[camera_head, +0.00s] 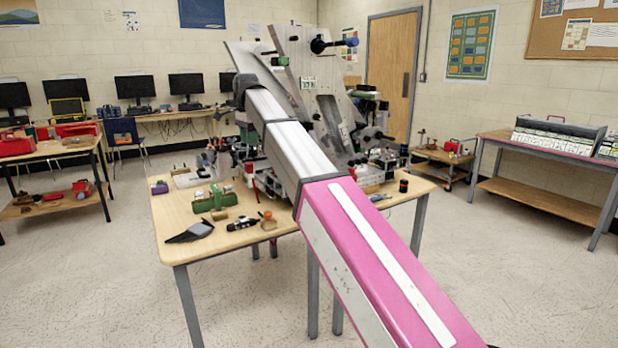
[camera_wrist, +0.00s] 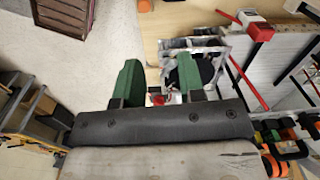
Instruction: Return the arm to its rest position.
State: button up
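My arm reaches from the lower right of the head view over the wooden table (camera_head: 215,238). Its pink and silver links slant up and left to a dark joint beside the roller intake machine (camera_head: 345,115). My gripper is not clearly seen in the head view; the arm and machine parts cover that area. In the wrist view my gripper (camera_wrist: 157,68) shows two green fingers spread apart, with a gap between them. A clear-walled part with a dark round piece (camera_wrist: 207,68) lies beyond the fingers, close to the right one. I see nothing clamped; contact is unclear.
Loose parts, including a green block (camera_head: 215,199) and a dark wedge (camera_head: 190,232), lie on the table's near left. Red bars (camera_wrist: 252,82) and pale rails lie right of the gripper in the wrist view. Floor (camera_head: 110,280) left of the table is clear.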

jog(key=s+d+f+n, duration=0.2)
jog(key=d+f+n, duration=0.1)
jog(key=d+f, duration=1.05)
jog(key=s+d+f+n, duration=0.25)
jog(key=d+f, duration=0.65)
jog(key=f, duration=0.9)
jog(key=s+d+f+n, duration=0.5)
jog(key=s+d+f, duration=1.1)
jog(key=f, duration=0.3)
jog(key=shift+s+d+f, duration=0.15)
jog(key=shift+s+d, duration=0.2)
jog(key=shift+s, duration=0.45)
jog(key=shift+o, duration=0.3)
